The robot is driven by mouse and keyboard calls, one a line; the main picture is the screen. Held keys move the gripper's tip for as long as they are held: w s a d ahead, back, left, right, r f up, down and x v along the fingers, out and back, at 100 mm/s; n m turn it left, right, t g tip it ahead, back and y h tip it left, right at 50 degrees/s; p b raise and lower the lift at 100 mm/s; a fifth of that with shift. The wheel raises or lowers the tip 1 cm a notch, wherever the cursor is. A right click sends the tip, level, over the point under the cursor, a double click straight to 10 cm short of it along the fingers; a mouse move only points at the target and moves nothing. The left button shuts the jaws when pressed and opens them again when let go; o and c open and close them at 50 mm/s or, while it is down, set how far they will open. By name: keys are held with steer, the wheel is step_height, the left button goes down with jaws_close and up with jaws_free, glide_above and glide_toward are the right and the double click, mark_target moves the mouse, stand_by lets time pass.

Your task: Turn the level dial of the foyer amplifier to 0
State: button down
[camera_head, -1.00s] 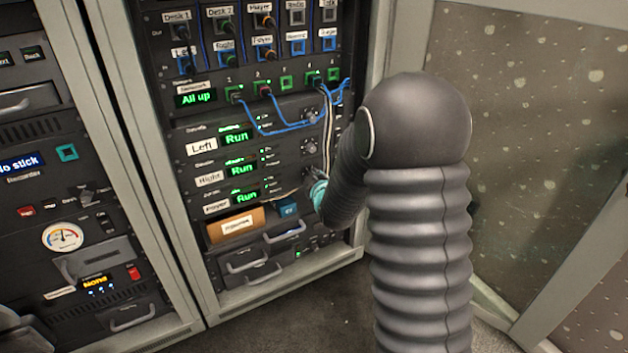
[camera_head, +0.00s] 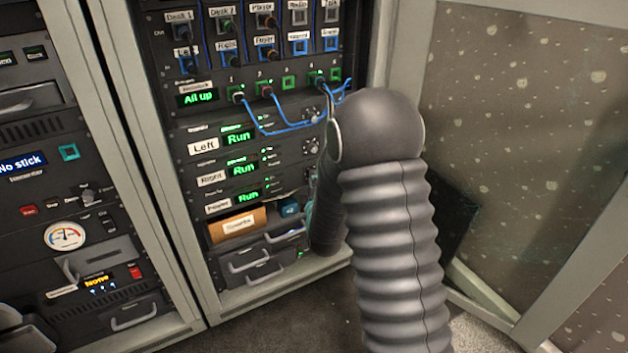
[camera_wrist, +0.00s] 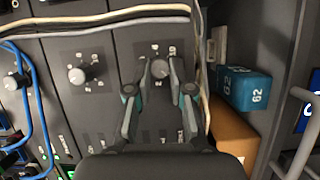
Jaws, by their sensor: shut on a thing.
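The foyer amplifier (camera_head: 190,213) is the lowest of three amplifiers in the right rack, with a white label and a green "Run" display (camera_head: 248,196). Its level dial (camera_wrist: 161,69) shows in the wrist view as a small pale round knob with marks around it. My gripper (camera_wrist: 162,64) has its two fingertips on either side of this dial and is shut on it. The dial's pointer is too small to read. In the head view my arm hides the dial and most of the gripper.
The dial of the neighbouring amplifier (camera_wrist: 77,76) is to the left in the wrist view. Pale cables (camera_wrist: 120,18) run close by the fingers and down their right side. Blue cables (camera_wrist: 35,95), a teal box (camera_wrist: 245,88) and a brown box (camera_wrist: 232,135) are near.

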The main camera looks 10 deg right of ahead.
steer(key=shift+a+n, duration=0.1)
steer(key=shift+n, duration=0.3)
steer(key=c, duration=1)
jaws_free()
steer(key=shift+c, duration=0.2)
steer(key=s, duration=0.7)
steer(key=shift+s+a, duration=0.25)
